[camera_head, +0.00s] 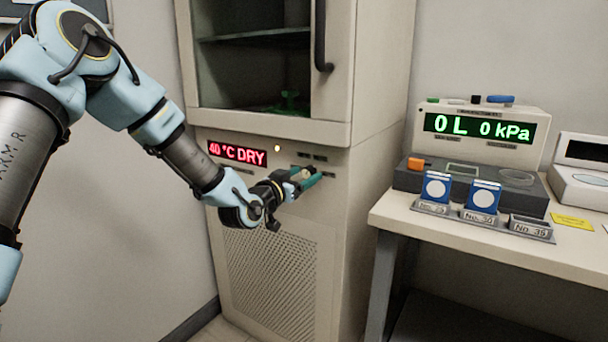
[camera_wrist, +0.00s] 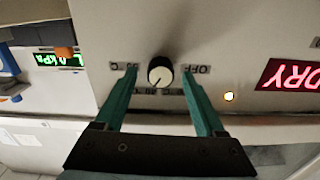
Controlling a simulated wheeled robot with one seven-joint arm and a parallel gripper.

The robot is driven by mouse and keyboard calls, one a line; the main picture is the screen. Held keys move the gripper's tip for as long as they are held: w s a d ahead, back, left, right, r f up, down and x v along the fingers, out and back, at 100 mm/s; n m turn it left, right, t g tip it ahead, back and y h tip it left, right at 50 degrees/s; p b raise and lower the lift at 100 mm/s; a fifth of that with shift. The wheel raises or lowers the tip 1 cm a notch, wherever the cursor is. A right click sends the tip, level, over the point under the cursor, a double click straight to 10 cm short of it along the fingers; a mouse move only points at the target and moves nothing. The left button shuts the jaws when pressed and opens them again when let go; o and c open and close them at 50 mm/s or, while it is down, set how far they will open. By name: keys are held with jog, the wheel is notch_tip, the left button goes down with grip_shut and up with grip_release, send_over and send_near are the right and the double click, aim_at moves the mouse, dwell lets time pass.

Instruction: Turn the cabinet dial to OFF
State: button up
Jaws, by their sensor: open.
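The cabinet dial (camera_wrist: 160,72) is a round black knob with a cream cap, on the cabinet's pale front panel. A dark line on its cap points to the lower left in the wrist view. The OFF label (camera_wrist: 202,69) is to the right of the dial there, a 55 C label (camera_wrist: 124,66) is to its left, and partly hidden labels are below it. My gripper (camera_wrist: 158,69) is open, with one green finger on each side of the dial and a visible gap at both. In the head view my gripper (camera_head: 306,180) is at the cabinet front and mostly hides the dial.
The cabinet (camera_head: 380,80) shows a red display (camera_head: 237,153) reading 40 °C DRY, beside a small lit lamp (camera_head: 277,148). A door handle (camera_head: 321,35) stands out above. A bench (camera_head: 400,216) with a pressure meter (camera_head: 480,125) and blue packets (camera_head: 482,197) is at right.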

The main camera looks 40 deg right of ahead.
jog(key=shift+w+d, duration=0.1)
jog(key=shift+d, duration=0.15)
grip_shut()
dwell(0.5)
